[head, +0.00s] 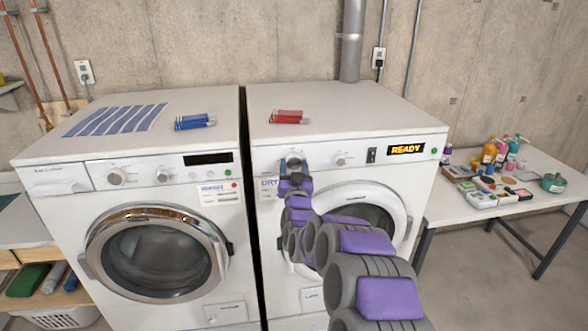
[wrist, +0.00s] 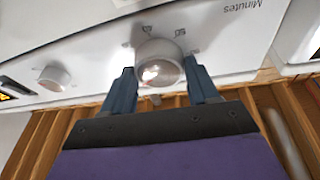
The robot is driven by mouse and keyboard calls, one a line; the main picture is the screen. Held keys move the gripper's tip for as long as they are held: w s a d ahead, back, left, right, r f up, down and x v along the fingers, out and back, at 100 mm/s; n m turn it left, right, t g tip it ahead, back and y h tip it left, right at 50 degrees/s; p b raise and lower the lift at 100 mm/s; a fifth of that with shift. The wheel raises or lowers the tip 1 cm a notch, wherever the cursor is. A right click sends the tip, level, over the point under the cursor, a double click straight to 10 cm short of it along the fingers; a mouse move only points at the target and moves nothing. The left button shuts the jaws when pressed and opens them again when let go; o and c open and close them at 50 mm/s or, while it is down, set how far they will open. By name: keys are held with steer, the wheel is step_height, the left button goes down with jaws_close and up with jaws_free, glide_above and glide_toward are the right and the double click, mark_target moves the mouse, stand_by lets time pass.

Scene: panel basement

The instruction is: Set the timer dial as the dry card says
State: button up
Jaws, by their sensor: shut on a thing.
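The timer dial (wrist: 160,62) is a round white knob on the right machine's panel, with small marks and the word Minutes beside it, upside down in the wrist view. My gripper (wrist: 158,72) has one blue-grey finger on each side of it and is shut on it. In the head view my gripper (head: 293,166) covers most of this dial at the panel's left end. The dry card (head: 268,188) is a white label just below and left of my gripper. Its heading reads DRY; my arm hides part of it and its smaller text is unreadable.
A second knob (head: 341,160), a dark switch (head: 371,155) and a lit READY display (head: 406,149) sit further right on the panel. The washer (head: 150,260) stands close on the left. A table (head: 500,212) with bottles and paints stands right. Red packs (head: 289,117) lie on top.

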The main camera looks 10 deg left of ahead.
steer(key=m+h, duration=0.1)
steer(key=m, duration=0.2)
steer(key=m+h+b, duration=0.1)
steer(key=m, duration=0.2)
steer(key=shift+a+f+m+g, duration=0.1)
steer(key=shift+a+m+g, duration=0.05)
steer(key=shift+m+g, duration=0.2)
steer(key=m+h, duration=0.1)
steer(key=m, duration=0.2)
steer(key=shift+g+b, duration=0.25)
steer(key=shift+b, duration=0.1)
steer(key=m+g, duration=0.1)
steer(key=m, duration=0.3)
steer(key=shift+h+b, duration=0.3)
steer(key=shift+b, duration=0.05)
steer(key=m, duration=0.2)
steer(key=m+g, duration=0.1)
steer(key=m, duration=0.2)
steer(key=shift+r+g, duration=0.2)
steer(key=shift+g, duration=0.1)
steer(key=m+g+y, duration=0.1)
steer(key=m, duration=0.4)
steer(key=shift+f, duration=0.1)
steer(key=shift+d, duration=0.2)
